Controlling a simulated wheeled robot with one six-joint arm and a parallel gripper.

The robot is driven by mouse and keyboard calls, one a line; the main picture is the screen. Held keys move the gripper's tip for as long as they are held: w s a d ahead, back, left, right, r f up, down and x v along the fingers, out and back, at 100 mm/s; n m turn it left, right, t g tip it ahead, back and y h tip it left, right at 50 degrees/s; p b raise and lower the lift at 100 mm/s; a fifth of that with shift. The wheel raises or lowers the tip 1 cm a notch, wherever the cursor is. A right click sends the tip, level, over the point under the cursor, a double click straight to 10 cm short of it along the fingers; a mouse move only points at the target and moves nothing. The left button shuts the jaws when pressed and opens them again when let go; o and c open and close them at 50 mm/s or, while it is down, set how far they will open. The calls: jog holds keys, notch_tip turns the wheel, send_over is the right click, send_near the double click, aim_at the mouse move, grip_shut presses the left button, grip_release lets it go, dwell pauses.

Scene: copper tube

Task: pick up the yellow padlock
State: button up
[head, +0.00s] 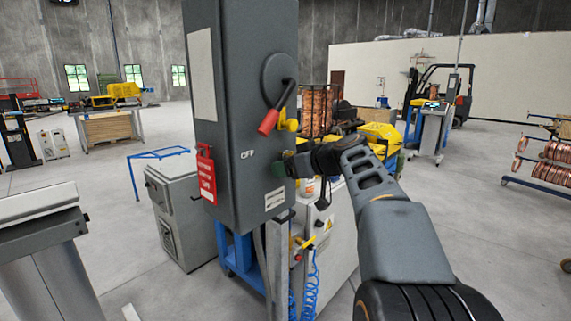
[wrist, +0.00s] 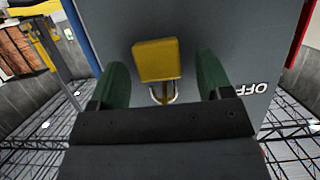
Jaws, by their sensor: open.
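The yellow padlock (wrist: 156,60) shows in the wrist view against a grey panel, its metal shackle pointing toward the bottom of the picture. My gripper (wrist: 162,65) is open, with one green finger on each side of the padlock and a gap at both sides. How deep the padlock lies between the fingers is hard to tell. In the head view my gripper (head: 284,167) is at the right side of the grey switch box (head: 232,100). A yellow piece (head: 289,124) shows above it, under the red-handled lever (head: 272,115); I cannot tell whether it is the padlock.
A red tag (head: 206,178) hangs on the left of the box. Grey cabinets (head: 178,225) stand around its base. A blue coiled hose (head: 304,285) hangs below my gripper. Copper coils (head: 550,165) stand at the far right. Open floor lies right of my arm.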

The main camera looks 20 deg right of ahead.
jog(key=shift+w+a+f, duration=0.1)
jog(key=shift+w, duration=0.15)
jog(key=shift+c, duration=0.2)
jog(key=c, duration=1)
